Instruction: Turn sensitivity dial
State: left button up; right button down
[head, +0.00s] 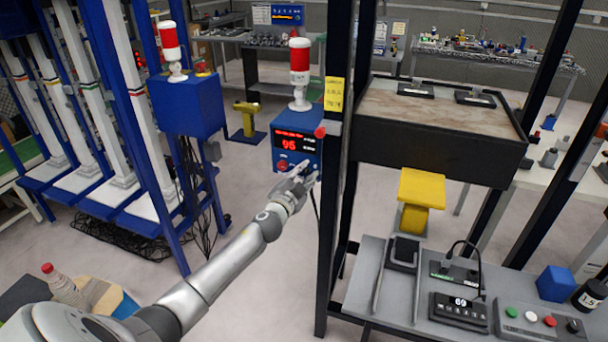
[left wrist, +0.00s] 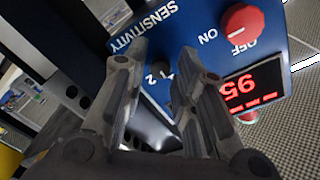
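The blue control box (head: 292,140) has a red digit display and is mounted on a dark post. In the left wrist view its panel (left wrist: 180,22) appears rotated, with the label SENSITIVITY, a red ON/OFF knob (left wrist: 244,24) and the red display (left wrist: 255,88). A small dark sensitivity dial (left wrist: 161,69) shows between my left fingers, partly hidden by them. My left gripper (left wrist: 164,58) is open, one finger on each side of the dial; contact cannot be told. In the head view the left gripper (head: 303,176) is at the box's lower front. My right gripper is not in view.
A red and white beacon (head: 299,62) stands on top of the box. The dark post (head: 336,200) with a yellow label (head: 334,94) is close on the right. A grey workbench (head: 415,300) holds a keypad and buttons. Open floor lies below the box.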

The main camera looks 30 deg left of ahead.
pick_arm(q)
grip_shut()
dwell(0.3)
